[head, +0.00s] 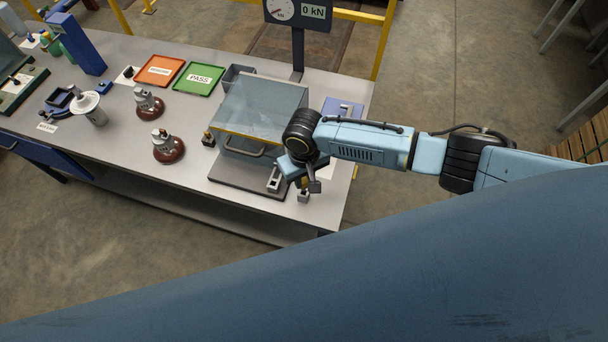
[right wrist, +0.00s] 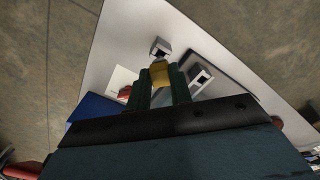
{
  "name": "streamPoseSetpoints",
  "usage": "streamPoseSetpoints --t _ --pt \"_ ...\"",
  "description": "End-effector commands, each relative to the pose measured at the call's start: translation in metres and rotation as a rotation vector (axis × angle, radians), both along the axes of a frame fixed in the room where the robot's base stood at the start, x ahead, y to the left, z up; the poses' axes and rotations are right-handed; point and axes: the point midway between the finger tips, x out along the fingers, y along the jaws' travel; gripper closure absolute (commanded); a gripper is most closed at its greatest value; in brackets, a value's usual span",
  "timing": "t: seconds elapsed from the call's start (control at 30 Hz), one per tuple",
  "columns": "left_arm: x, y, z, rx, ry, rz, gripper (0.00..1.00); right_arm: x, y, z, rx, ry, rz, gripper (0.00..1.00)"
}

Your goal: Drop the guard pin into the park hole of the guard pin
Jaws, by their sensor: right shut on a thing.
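My right gripper (head: 304,184) is at the front right of the bench, just right of the clear test box. In the right wrist view the two dark green fingers (right wrist: 161,88) are shut on the yellow guard pin (right wrist: 159,74). The far end of the pin is close to a small grey block (right wrist: 161,47), which looks like the park hole; it also shows in the head view (head: 303,197). I cannot tell whether the pin's tip is inside it or above it. My left gripper is not in view.
The clear test box (head: 262,106) stands left of the gripper on a dark base plate (head: 240,184). A grey bracket (head: 274,180) is close to the fingers, also in the wrist view (right wrist: 201,77). Two brown insulators (head: 168,148) (head: 148,104) stand further left.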

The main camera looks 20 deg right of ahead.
Motion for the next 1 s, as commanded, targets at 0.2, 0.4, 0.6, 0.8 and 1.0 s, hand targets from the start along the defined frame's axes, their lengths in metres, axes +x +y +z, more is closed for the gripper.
streamPoseSetpoints --t 0.2,0.4,0.6,0.8,1.0 --pt "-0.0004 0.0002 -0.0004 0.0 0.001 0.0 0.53 0.0001 0.0001 -0.0003 0.0 0.0 0.0 1.0" --pt "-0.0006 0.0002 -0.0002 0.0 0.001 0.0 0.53 0.0001 0.0001 -0.0001 0.0 0.0 0.0 1.0" --pt "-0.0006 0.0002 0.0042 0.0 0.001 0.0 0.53 -0.0002 0.0006 0.0007 0.001 0.0 -0.001 1.0" --pt "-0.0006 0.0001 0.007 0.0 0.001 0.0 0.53 0.0003 0.0003 0.0002 0.001 -0.001 -0.001 1.0" --pt "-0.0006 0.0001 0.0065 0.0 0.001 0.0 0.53 0.0002 0.0001 -0.0003 0.001 -0.001 -0.001 1.0"
